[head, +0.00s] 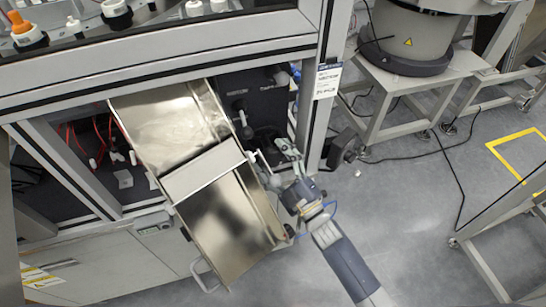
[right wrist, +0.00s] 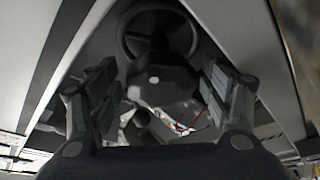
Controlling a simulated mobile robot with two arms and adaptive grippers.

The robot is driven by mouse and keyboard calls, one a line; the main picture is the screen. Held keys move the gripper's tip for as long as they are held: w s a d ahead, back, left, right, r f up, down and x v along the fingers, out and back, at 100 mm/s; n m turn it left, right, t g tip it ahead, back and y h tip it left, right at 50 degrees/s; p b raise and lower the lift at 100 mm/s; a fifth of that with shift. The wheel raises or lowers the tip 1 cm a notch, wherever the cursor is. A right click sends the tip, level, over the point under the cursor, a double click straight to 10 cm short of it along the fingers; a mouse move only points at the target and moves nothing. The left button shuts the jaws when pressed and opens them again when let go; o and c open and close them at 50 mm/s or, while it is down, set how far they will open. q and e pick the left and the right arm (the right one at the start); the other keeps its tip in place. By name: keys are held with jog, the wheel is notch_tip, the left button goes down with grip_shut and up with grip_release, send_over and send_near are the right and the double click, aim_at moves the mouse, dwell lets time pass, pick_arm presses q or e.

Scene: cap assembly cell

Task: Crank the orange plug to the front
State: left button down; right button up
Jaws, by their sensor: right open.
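An orange plug (head: 20,23) stands on a white and black fitting at the top left of the head view, inside the machine behind its frame. A dark spoked handwheel (right wrist: 158,30) shows at the top of the right wrist view, with a dark rounded part (right wrist: 160,80) below it. My right gripper (head: 275,160) is beside the dark opening in the machine front, right of the metal chute. In the right wrist view its fingers (right wrist: 160,100) are spread apart with nothing between their tips. The handwheel is not clear in the head view. My left gripper is not in view.
A shiny metal chute (head: 225,220) slopes out of the machine just left of my right gripper. A grey frame post (head: 318,100) with a label stands behind it. Floor (head: 410,220) to the right is mostly clear, with a black cable and a bowl feeder stand (head: 420,95).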

jog(key=v, duration=0.8)
jog(key=shift+f, duration=0.1)
dwell(0.7)
jog(key=s+d+f+m+g+h, duration=0.2)
jog(key=s+d+f+m+h, duration=0.1)
jog(key=f, duration=0.7)
jog(key=s+d+f+m+g+h, duration=0.2)
jog(key=d+f+h, duration=0.15)
jog(key=f, duration=0.65)
jog(key=s+d+f+m+g+h, duration=0.2)
jog(key=s+d+f+m, duration=0.15)
jog(key=f, duration=0.65)
jog(key=s+d+f+m+g+h, duration=0.1)
jog(key=s+d+f+m+g, duration=0.1)
jog(key=s+f, duration=0.4)
jog(key=s+d+f+m+g+h, duration=0.1)
jog(key=s+d+f+g, duration=0.3)
jog(key=s, duration=1)
jog(key=s+d+f+m+g+h, duration=0.1)
jog(key=s+d+f+m+g, duration=0.2)
jog(key=s+f, duration=0.5)
jog(key=s+g, duration=0.1)
jog(key=s, duration=0.2)
jog(key=shift+f, duration=0.15)
jog(key=shift+w+h, duration=0.1)
jog(key=shift+h, duration=0.15)
